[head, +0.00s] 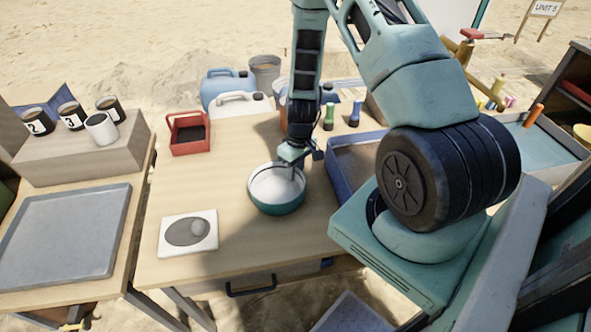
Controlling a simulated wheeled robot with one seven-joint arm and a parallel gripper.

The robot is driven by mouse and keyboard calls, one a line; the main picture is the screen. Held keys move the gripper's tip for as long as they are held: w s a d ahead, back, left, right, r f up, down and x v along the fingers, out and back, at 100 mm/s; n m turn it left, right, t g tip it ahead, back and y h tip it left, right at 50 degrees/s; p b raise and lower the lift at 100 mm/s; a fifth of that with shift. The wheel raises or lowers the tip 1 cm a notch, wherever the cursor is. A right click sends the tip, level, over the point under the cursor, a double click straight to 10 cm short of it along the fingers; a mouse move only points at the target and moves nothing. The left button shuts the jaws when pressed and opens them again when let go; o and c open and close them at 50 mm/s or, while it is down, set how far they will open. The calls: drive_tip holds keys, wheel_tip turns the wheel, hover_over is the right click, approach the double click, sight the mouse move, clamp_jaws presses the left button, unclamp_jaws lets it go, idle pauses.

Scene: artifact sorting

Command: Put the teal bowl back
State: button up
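The teal bowl (276,209) stands upright on the wooden table, near its middle. Its inside looks pale. My gripper (294,168) is at the bowl's far right rim, with a finger reaching down over the inside. The fingertips are small and partly hidden, so I cannot tell whether they are closed on the rim or only beside it.
A white square pad (172,247) with a grey disc and a small rounded grey thing lies front left. A red box (190,143) stands at the back left. A blue-edged tray (336,187) is close right of the bowl. Numbered cups (72,117) stand on a raised block.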

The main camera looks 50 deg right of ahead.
drive_tip(key=shift+r, duration=0.15)
wheel_tip(320, 180, up, 12)
drive_tip(key=d, duration=0.1)
drive_tip(key=a+r+n, duration=0.2)
drive_tip(key=a+r, duration=0.4)
drive_tip(key=a, duration=0.5)
drive_tip(key=s+a+r+n, duration=0.2)
drive_tip(key=s+a+r, duration=0.2)
drive_tip(key=a, duration=0.4)
drive_tip(key=s+a+r+n, duration=0.1)
drive_tip(key=s+a+r, duration=0.35)
drive_tip(key=a, duration=0.35)
drive_tip(key=s+a+r+n, duration=0.2)
drive_tip(key=s+a, duration=0.2)
drive_tip(key=s, duration=0.5)
drive_tip(key=shift+s+r+h, duration=0.2)
drive_tip(key=shift+s+h, duration=0.1)
drive_tip(key=shift+d, duration=0.15)
